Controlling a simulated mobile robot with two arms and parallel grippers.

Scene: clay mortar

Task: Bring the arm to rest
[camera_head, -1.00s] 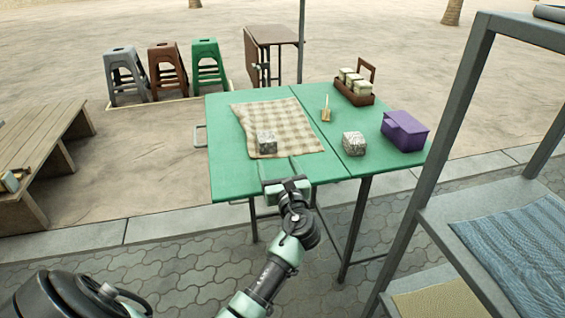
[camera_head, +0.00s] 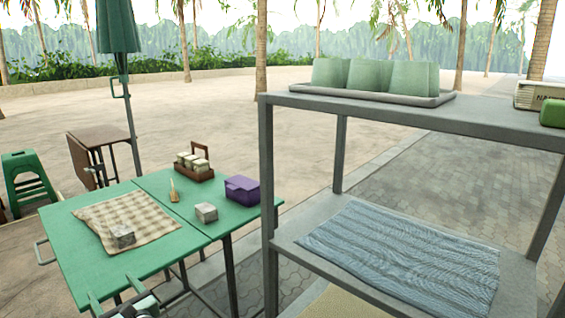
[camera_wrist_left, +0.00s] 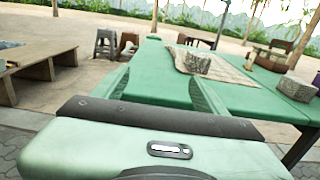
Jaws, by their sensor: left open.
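My left gripper (camera_head: 113,292) shows at the bottom left of the head view, by the near edge of the green table (camera_head: 85,262). It is open, with nothing between its fingers. In the left wrist view its two fingers (camera_wrist_left: 160,72) stand apart over the green table top. A grey speckled block (camera_head: 122,236) sits on the checked cloth (camera_head: 150,216), beyond the gripper; it also shows in the left wrist view (camera_wrist_left: 197,64). My right gripper is not in view.
A second grey block (camera_head: 206,212), a purple box (camera_head: 242,191) and a wooden caddy with jars (camera_head: 198,172) stand on the table's right half. A grey metal shelf (camera_head: 268,190) holds blue cloth (camera_head: 400,260) and green items (camera_head: 370,76), right of the table.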

